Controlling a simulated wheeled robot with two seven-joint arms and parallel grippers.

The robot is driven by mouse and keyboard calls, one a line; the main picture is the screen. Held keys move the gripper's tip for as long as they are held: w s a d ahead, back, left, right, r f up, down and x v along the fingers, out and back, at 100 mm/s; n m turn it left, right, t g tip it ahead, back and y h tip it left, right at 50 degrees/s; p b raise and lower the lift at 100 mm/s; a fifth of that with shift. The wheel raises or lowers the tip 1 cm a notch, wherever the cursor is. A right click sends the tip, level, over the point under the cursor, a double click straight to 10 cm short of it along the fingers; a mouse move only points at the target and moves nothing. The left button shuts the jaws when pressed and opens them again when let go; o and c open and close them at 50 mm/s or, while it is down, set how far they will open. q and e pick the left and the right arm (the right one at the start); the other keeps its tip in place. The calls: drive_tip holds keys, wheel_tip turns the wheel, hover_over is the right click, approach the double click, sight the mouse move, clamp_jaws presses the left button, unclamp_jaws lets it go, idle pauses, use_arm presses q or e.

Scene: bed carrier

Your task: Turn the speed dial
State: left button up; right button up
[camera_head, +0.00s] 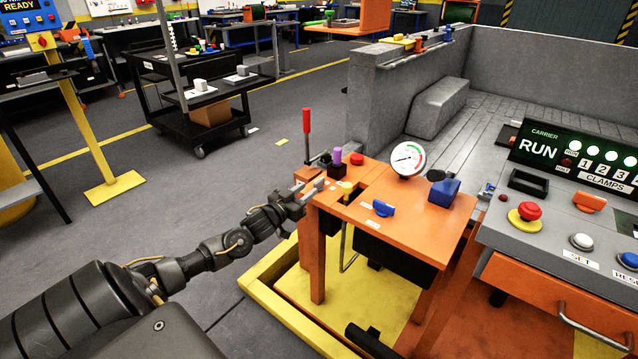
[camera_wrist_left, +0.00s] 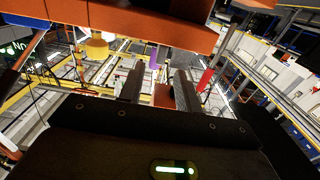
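The orange control table (camera_head: 425,225) carries several controls, and I cannot read which one is the speed dial. A blue turn knob (camera_head: 384,208) with a small white label sits on the table top. A yellow knob (camera_head: 347,187) is near its left edge. A round white gauge (camera_head: 408,159) stands at the back. My left gripper (camera_head: 309,187) is at the table's left edge, left of the yellow knob and apart from the blue knob. Its two fingers stand apart with nothing held between them in the left wrist view (camera_wrist_left: 160,76). My right gripper is not in view.
A red-handled lever (camera_head: 306,122), a purple-topped control (camera_head: 337,156) and a red button (camera_head: 356,158) stand close behind my left gripper. A blue block (camera_head: 444,192) is at the right. The grey console (camera_head: 555,228) adjoins the table. Open floor lies left.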

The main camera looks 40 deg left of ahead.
sight(314, 185)
use_arm(q)
drive_tip(key=w, duration=0.6)
drive_tip(key=shift+w+a+b, duration=0.1)
drive_tip(key=shift+w+b, duration=0.15)
drive_tip(key=shift+b, duration=0.1)
drive_tip(key=shift+w, duration=0.4)
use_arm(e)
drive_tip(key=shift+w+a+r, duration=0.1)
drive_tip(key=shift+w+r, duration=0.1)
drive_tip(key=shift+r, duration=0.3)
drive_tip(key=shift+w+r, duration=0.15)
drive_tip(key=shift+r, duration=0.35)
use_arm(q)
drive_tip(key=c, duration=0.7)
clamp_jaws()
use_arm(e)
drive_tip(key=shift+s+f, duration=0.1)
